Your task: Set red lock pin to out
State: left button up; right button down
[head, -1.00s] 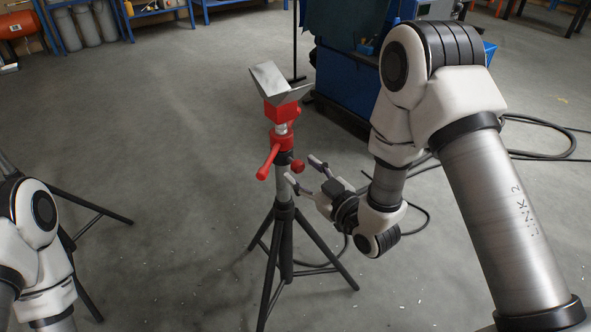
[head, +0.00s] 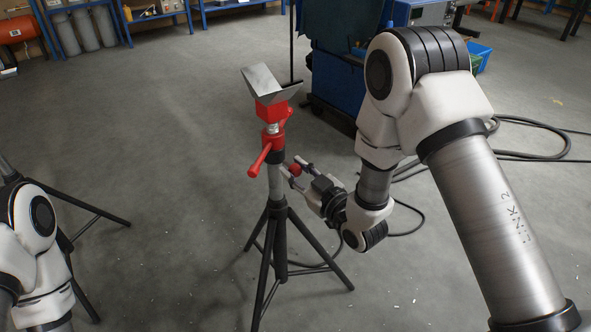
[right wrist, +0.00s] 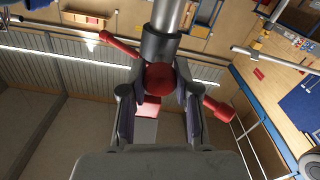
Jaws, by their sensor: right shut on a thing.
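The red lock pin (head: 295,169) is a round red knob on the right side of the collar of a tripod stand (head: 277,205). In the right wrist view the knob (right wrist: 160,78) sits between the two fingers, in front of the post. My right gripper (head: 297,167) comes from the lower right and is shut on the knob. How far the pin sticks out of the collar is hidden. My left arm shows at the left edge, but its gripper is out of view.
A red handle (head: 260,160) sticks out at the collar's left. A metal V-shaped head (head: 268,82) tops the stand on a red block. A blue cabinet (head: 335,85) and black cables (head: 545,150) lie behind.

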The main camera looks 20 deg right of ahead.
jog(key=shift+s, duration=0.3)
jog(key=shift+w+f, duration=0.1)
jog(key=shift+w, duration=0.1)
jog(key=c, duration=0.8)
grip_release()
jog(key=shift+c, duration=0.2)
jog(key=shift+s, duration=0.1)
jog(key=v, duration=1.2)
